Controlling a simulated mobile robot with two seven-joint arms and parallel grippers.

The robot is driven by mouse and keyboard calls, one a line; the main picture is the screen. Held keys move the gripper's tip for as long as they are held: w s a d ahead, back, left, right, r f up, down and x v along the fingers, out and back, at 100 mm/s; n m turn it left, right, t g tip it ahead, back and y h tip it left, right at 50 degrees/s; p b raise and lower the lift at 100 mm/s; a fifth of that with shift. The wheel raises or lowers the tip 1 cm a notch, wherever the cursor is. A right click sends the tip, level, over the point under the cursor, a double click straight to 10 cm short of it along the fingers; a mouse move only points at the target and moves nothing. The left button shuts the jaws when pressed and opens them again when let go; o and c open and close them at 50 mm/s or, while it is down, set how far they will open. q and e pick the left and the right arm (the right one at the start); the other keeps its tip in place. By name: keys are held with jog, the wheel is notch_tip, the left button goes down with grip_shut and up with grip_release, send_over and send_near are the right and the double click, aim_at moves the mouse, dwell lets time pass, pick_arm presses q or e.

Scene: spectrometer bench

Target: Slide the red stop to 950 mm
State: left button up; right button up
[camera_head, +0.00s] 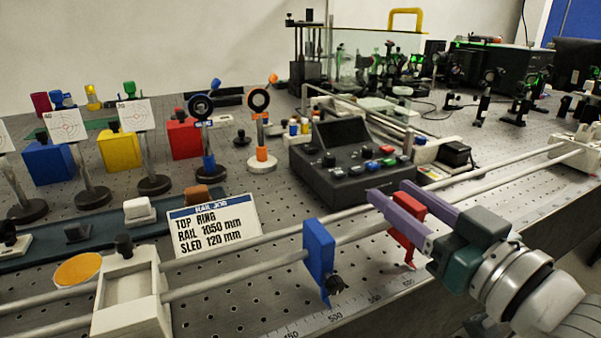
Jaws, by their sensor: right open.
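The red stop (407,226) sits on the twin-rod rail (270,243), right of the blue stop (319,256). My right gripper (388,191) has purple fingers. It is open, with one finger on each side of the red stop's upper part; I cannot tell whether either touches. The scale (340,316) along the bench's front edge shows 450 and 500 left of the red stop; its farther marks are too small to read surely. My left gripper is not in view.
The blue stop has a black knob. A white carriage (130,300) is on the rail at left. A dark control box (350,165) stands behind the rail. The rail looks clear from my gripper to the white end block (578,147) at far right.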

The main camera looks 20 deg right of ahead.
aim_at(397, 196)
jog(key=shift+w+a, duration=0.15)
jog(key=shift+w, duration=1.45)
jog(key=shift+c, duration=0.2)
grip_shut()
